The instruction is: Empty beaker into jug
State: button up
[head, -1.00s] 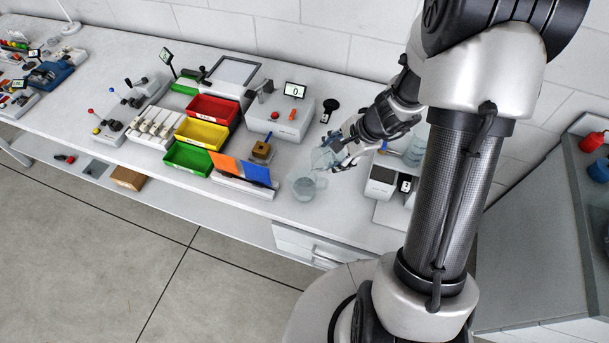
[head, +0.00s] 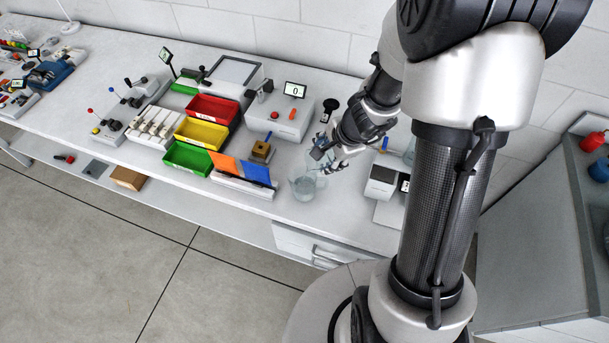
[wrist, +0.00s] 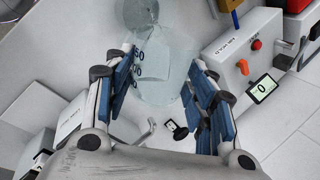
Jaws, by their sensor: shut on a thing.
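My gripper (head: 323,160) is shut on a clear glass beaker (wrist: 163,72), which sits between the blue finger pads in the wrist view. The beaker has dark markings on its side. In the head view it is small and partly hidden by my fingers, and looks tilted over the clear jug (head: 303,188). The jug stands upright on the bench near its front edge. Part of a clear vessel, likely the jug, shows at the top of the wrist view, beyond the beaker. I cannot tell whether liquid is running or how much either vessel holds.
A white box with a display (head: 294,90) stands behind the jug. Left of it are red (head: 213,109), yellow (head: 203,134) and green (head: 188,158) bins. Orange and blue panels (head: 257,172) are close to the jug's left. A white device (head: 383,178) stands to the right.

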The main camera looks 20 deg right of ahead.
jog(key=shift+a+r+h, duration=0.15)
jog(key=shift+a+h, duration=0.05)
jog(key=shift+h, duration=0.2)
jog(key=shift+a+r+h, duration=0.15)
jog(key=shift+a+h, duration=0.05)
jog(key=shift+h, duration=0.1)
jog(key=shift+s+a+r+h, duration=0.1)
jog(key=shift+a+r+h, duration=0.05)
jog(key=shift+a+h, duration=0.2)
jog(key=a+h+p, duration=0.1)
jog(key=n+t+h+p, duration=0.1)
jog(key=shift+s+a+r+h, duration=0.2)
jog(key=shift+a+r+h, duration=0.15)
jog(key=shift+r, duration=0.05)
jog(key=shift+w+d+f, duration=0.1)
jog(key=shift+d, duration=0.05)
jog(key=shift+w+d+f+m+y+b, duration=0.1)
jog(key=shift+d+f+m+y+b, duration=0.2)
jog(key=shift+d+y+b, duration=0.7)
jog(key=shift+f+g, duration=0.1)
jog(key=shift+g, duration=0.2)
jog(key=shift+w+a+y, duration=0.1)
jog(key=shift+a+y, duration=0.1)
jog(key=shift+y, duration=0.1)
